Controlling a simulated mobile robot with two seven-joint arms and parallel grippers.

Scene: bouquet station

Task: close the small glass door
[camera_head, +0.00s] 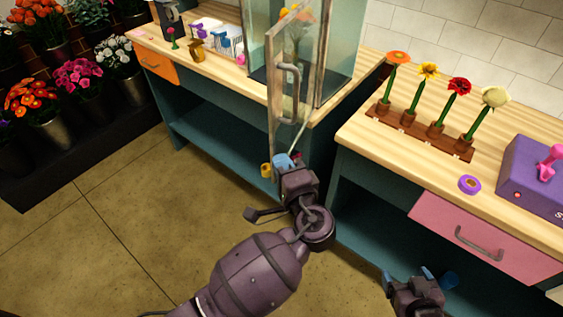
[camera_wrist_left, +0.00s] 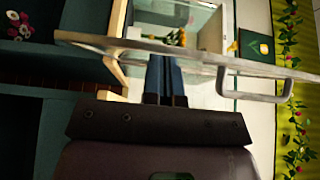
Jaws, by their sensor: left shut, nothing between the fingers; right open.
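The small glass door (camera_head: 284,45) has a pale frame and a grey bar handle (camera_head: 290,92). It stands swung open, out from the glass cabinet (camera_head: 342,55) on the wooden counter. My left gripper (camera_head: 283,161) is shut and empty at the door's lower end. In the left wrist view, its blue fingers (camera_wrist_left: 165,70) reach up to the door's frame (camera_wrist_left: 205,58), with the handle (camera_wrist_left: 268,96) to their right. I cannot tell whether they touch the frame. My right gripper (camera_head: 424,276) is open and empty, low in front of the right counter.
A wooden rack (camera_head: 418,132) with several flowers, a purple tape roll (camera_head: 469,184) and a purple box (camera_head: 530,175) stand on the right counter. Its pink drawer (camera_head: 480,236) is shut. Flower buckets stand at the far left. The floor at left is clear.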

